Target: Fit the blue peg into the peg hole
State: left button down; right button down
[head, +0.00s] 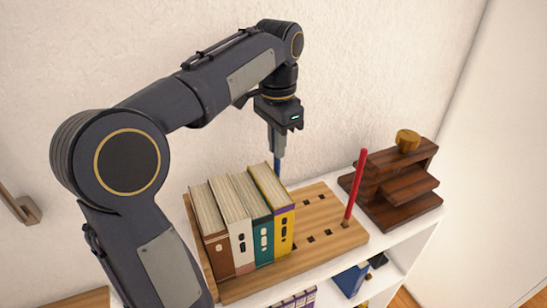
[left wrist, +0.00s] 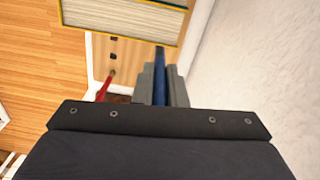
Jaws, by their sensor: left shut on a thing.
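My left gripper (head: 278,140) is shut on the blue peg (head: 278,162), behind the yellow book on the wooden peg board (head: 325,204). The peg hangs roughly upright, and its lower end is hidden by the books in the head view. In the left wrist view the blue peg (left wrist: 159,75) sits between the two grey fingers (left wrist: 160,84). The board has several dark square holes (head: 311,239) in its bare part. I cannot tell whether the blue peg touches the board. A red peg (head: 356,186) stands in a hole near the board's right end. My right gripper is not in view.
Several upright books (head: 240,215) fill the board's left part, close to my left gripper. A dark wooden stepped object with a round gold knob (head: 407,140) stands at the right. The white shelf (head: 412,226) backs onto a wall (head: 370,70).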

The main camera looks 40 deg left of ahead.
pick_arm(q)
jog(key=shift+a+f, duration=0.2)
jog(key=shift+f, duration=0.85)
jog(key=shift+a+f, duration=0.2)
jog(key=shift+f, duration=0.8)
jog(key=shift+f+b, duration=0.2)
jog(key=shift+b, duration=0.1)
jog(key=c, duration=1.5)
grip_release()
jog(key=shift+r, duration=0.15)
notch_tip(320, 180, up, 12)
jog(key=shift+r+p, duration=0.1)
jog(key=shift+p, duration=1)
